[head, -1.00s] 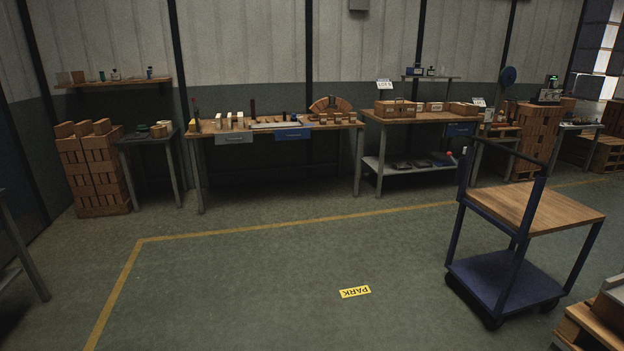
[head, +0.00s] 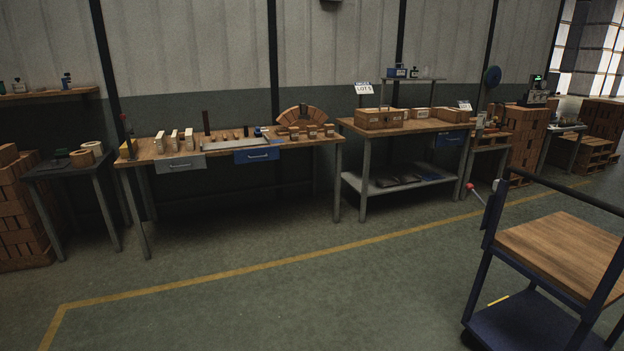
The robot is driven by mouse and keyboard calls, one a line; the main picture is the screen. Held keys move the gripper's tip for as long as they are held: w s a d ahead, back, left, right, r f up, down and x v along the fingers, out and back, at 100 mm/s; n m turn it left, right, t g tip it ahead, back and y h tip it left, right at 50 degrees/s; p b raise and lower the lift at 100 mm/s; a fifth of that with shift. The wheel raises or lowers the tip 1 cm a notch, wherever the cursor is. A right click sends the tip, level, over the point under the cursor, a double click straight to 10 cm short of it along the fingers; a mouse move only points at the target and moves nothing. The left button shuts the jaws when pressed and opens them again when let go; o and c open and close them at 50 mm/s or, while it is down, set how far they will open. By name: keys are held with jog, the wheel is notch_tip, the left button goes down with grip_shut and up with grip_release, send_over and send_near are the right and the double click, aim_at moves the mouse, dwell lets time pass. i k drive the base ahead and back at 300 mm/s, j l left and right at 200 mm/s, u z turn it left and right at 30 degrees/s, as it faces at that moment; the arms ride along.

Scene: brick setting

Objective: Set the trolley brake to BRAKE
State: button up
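The trolley (head: 560,250) stands at the right edge of the head view, cut off by the frame. It has a wooden top, dark blue posts, a dark push handle (head: 575,192) and a blue lower deck (head: 530,325). A small lever with a red tip (head: 470,187) sticks out to the left of its near-left post. I cannot read any brake marking or tell the lever's setting from here. My gripper is not in view.
A workbench (head: 225,148) with drawers and a second bench (head: 410,125) with boxes line the back wall. Brick stacks stand at far left (head: 25,215) and right (head: 530,135). A yellow line (head: 250,268) crosses the floor. The floor left of the trolley is clear.

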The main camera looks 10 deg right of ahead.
aim_at(469, 186)
jog(key=i+j+z, duration=0.15)
jog(key=i+z, duration=0.2)
jog(key=i+j+z, duration=0.25)
jog(key=i+z, duration=0.15)
jog(key=i, duration=0.2)
jog(key=i+j+z, duration=0.35)
jog(key=i+j, duration=0.05)
